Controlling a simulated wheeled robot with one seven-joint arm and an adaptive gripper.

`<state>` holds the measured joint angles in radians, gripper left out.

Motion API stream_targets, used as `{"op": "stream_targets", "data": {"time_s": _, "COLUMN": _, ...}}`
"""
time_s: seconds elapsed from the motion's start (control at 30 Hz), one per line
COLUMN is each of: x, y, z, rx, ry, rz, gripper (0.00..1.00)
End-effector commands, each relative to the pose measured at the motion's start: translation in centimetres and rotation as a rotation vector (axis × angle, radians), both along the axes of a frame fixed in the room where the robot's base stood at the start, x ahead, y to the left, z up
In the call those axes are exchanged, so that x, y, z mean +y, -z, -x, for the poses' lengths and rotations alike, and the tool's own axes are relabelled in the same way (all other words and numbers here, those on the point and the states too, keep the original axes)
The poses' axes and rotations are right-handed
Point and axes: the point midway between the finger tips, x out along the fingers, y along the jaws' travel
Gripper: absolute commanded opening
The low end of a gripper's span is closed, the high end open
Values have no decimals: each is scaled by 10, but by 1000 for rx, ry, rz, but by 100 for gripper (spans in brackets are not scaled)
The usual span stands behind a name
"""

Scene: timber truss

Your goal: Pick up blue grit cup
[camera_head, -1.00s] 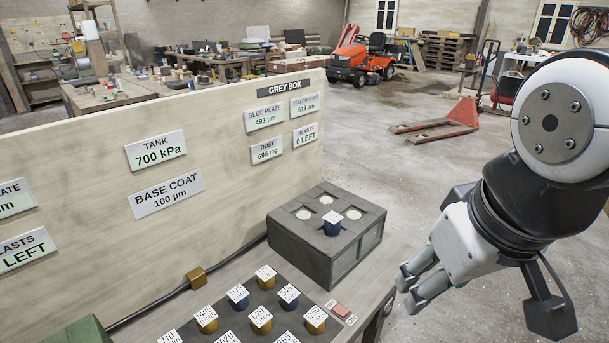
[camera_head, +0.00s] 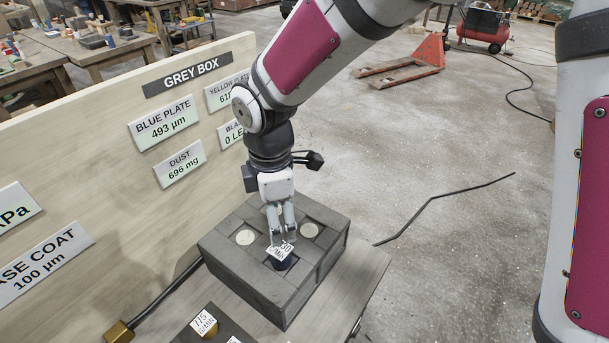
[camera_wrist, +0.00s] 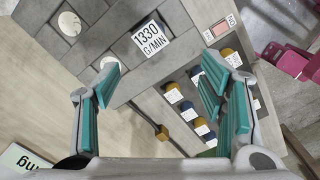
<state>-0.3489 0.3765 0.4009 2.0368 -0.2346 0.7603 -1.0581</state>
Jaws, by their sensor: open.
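The blue grit cup (camera_head: 281,264) stands upright in the front socket of the grey box (camera_head: 240,282). It carries a white label, which reads 1330 G/MIN in the wrist view (camera_wrist: 151,40) and hides most of the cup there. My gripper (camera_head: 282,232) points down just above and behind the cup in the head view, its fingertips overlapping the label's upper edge. In the wrist view my gripper (camera_wrist: 160,66) is open, with nothing between its teal-padded fingers. The label lies ahead of the gap between the fingertips. I cannot tell whether a fingertip touches the cup.
The box's other visible sockets show pale round discs (camera_head: 245,237). Several blue and yellow cups stand in a dark rack (camera_wrist: 183,100) beside the box, near a reddish button (camera_wrist: 221,28). An upright sign board (camera_head: 120,180) stands behind the box.

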Motion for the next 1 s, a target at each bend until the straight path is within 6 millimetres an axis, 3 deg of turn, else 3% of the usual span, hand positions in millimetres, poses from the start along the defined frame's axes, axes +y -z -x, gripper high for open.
{"op": "stream_targets", "data": {"time_s": 0.13, "x": 15, "y": 12, "z": 5, "rx": 18, "ry": -70, "rz": -6, "gripper": 64}}
{"op": "stream_targets", "data": {"time_s": 0.6, "x": 14, "y": 86, "z": 5, "rx": 21, "ry": -74, "rz": -4, "gripper": 64}}
{"op": "stream_targets", "data": {"time_s": 0.87, "x": 14, "y": 103, "z": 4, "rx": 20, "ry": -71, "rz": -5, "gripper": 64}}
{"op": "stream_targets", "data": {"time_s": 1.0, "x": 14, "y": 121, "z": 1, "rx": 21, "ry": -72, "rz": -4, "gripper": 64}}
